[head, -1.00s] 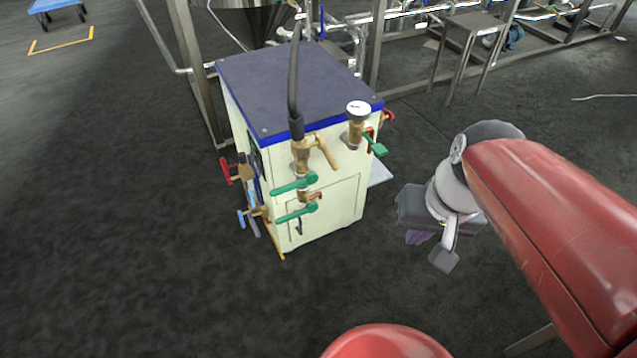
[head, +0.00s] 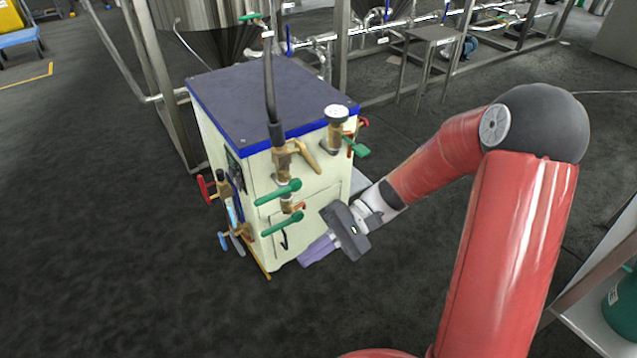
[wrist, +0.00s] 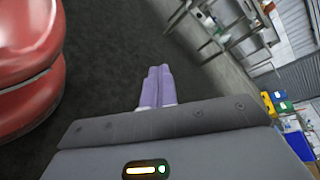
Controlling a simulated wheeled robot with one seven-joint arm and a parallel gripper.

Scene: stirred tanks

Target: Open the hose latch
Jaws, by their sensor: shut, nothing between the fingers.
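The black hose (head: 270,95) runs down to a brass coupling (head: 281,162) on the front of the cream cabinet (head: 310,205). A brass lever (head: 306,156), seemingly the hose latch, slants out to the coupling's right. Green-handled valves (head: 278,192) sit below it. My gripper (head: 303,262) is in front of the cabinet's lower right, below and right of the coupling, apart from the lever. Its purple fingers point down-left. The wrist view shows the fingers (wrist: 157,72) side by side, shut and empty; the coupling is not in that view.
A gauge with a white face (head: 336,111) and another green handle (head: 355,149) stand right of the coupling. Red and blue handles (head: 204,189) stick out at the cabinet's left. Steel frame legs (head: 160,90) stand behind. A shelf (head: 600,280) is at right. Floor in front is clear.

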